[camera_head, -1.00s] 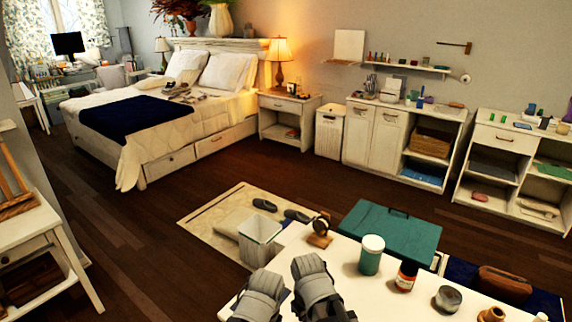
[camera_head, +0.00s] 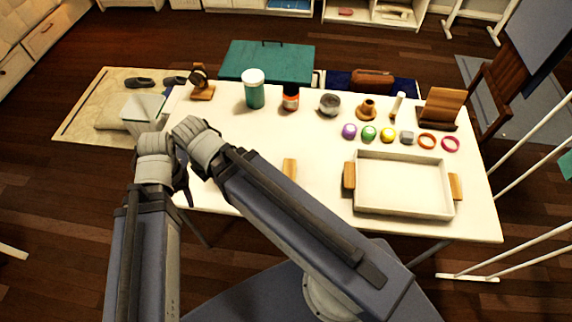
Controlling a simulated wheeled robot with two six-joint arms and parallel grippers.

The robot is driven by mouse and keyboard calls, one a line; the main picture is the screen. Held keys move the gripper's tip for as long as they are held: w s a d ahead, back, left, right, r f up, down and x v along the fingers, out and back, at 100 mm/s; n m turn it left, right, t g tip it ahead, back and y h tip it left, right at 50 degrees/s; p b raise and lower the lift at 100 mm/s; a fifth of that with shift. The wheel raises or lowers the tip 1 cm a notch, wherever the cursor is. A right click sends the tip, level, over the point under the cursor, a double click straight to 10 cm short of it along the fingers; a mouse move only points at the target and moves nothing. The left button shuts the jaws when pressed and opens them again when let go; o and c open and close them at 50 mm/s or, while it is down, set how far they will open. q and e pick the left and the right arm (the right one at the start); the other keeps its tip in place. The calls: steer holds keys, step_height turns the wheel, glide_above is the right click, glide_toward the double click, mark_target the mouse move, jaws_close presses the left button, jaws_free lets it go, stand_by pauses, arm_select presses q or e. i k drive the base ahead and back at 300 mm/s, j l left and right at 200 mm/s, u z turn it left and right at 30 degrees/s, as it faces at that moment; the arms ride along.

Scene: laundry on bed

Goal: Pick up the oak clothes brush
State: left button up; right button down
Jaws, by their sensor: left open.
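A small light-brown wooden piece (camera_head: 289,168) lies on the white table left of the tray, its lower end hidden behind my arm. It may be the oak clothes brush, but too little shows to be sure. My left gripper (camera_head: 184,186) is only partly visible as dark parts between grey arm links, near the table's left edge. It is open, left of the wooden piece and apart from it. My right gripper is not in view.
The white table (camera_head: 240,130) holds a white tray with wooden handles (camera_head: 403,210), a green jar (camera_head: 254,92), an orange-brown bottle (camera_head: 291,99), a grey tin (camera_head: 329,104), a wooden stand (camera_head: 442,108) and several small coloured items. The table's middle is fairly clear.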

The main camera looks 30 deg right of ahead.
mark_target(290, 164)
steer(key=k+l+u, duration=0.15)
steer(key=k+u, duration=0.15)
steer(key=k, duration=0.15)
steer(key=i+j, duration=0.15)
steer(key=j, duration=0.2)
steer(key=i+j, duration=0.15)
steer(key=j, duration=0.2)
steer(key=i+j, duration=0.15)
steer(key=j, duration=0.25)
steer(key=i+j, duration=0.15)
steer(key=j, duration=0.2)
steer(key=j+z, duration=0.15)
steer(key=z, duration=1.45)
steer(key=i+j, duration=0.05)
